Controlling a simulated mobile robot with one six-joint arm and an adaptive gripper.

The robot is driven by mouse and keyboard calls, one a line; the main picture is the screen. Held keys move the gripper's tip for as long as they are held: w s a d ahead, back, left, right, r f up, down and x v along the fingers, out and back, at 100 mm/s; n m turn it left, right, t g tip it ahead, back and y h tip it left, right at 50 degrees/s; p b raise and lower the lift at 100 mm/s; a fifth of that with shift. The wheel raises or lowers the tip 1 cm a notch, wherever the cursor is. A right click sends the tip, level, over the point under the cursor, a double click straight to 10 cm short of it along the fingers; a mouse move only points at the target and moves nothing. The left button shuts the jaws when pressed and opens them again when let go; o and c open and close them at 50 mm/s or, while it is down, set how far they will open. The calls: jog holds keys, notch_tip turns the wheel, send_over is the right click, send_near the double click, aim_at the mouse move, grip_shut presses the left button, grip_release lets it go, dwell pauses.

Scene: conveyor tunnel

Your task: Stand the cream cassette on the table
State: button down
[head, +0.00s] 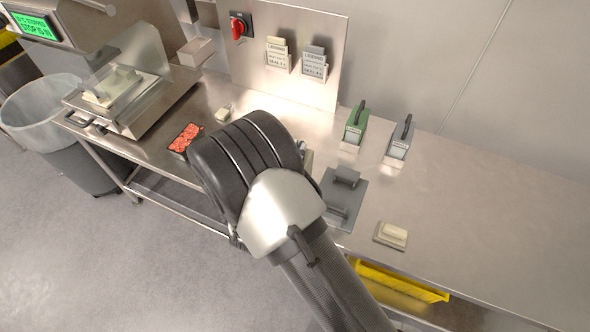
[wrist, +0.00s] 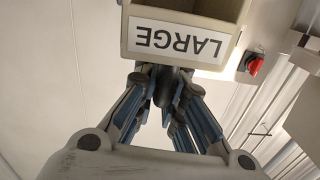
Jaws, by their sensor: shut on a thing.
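The cream cassette (wrist: 187,40) is at the top of the wrist view. It is a box with an open hollow and a white label reading LARGE, which appears upside down there. My gripper (wrist: 165,84) is shut on the cassette at its near edge, with the finger linkages spread below it. A small pale part shows just right of the arm.
A green cassette (head: 356,127) and a grey one (head: 399,139) stand by the back wall. A grey plate with blocks (head: 347,198) and a cream block on a small plate (head: 392,234) lie nearer. A red-filled tray (head: 186,138) is left. The table's right side is clear.

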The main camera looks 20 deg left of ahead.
jog(key=shift+f+b, duration=0.75)
jog(key=shift+f, duration=2.05)
jog(key=shift+f, duration=0.1)
jog(key=c, duration=1.7)
grip_release()
jog(key=s, duration=0.4)
jog(key=s+p, duration=0.1)
jog(key=s, duration=0.3)
jog(key=s+p, duration=0.1)
jog(key=s, duration=0.3)
jog(key=shift+a+r, duration=0.2)
jog(key=shift+a, duration=0.1)
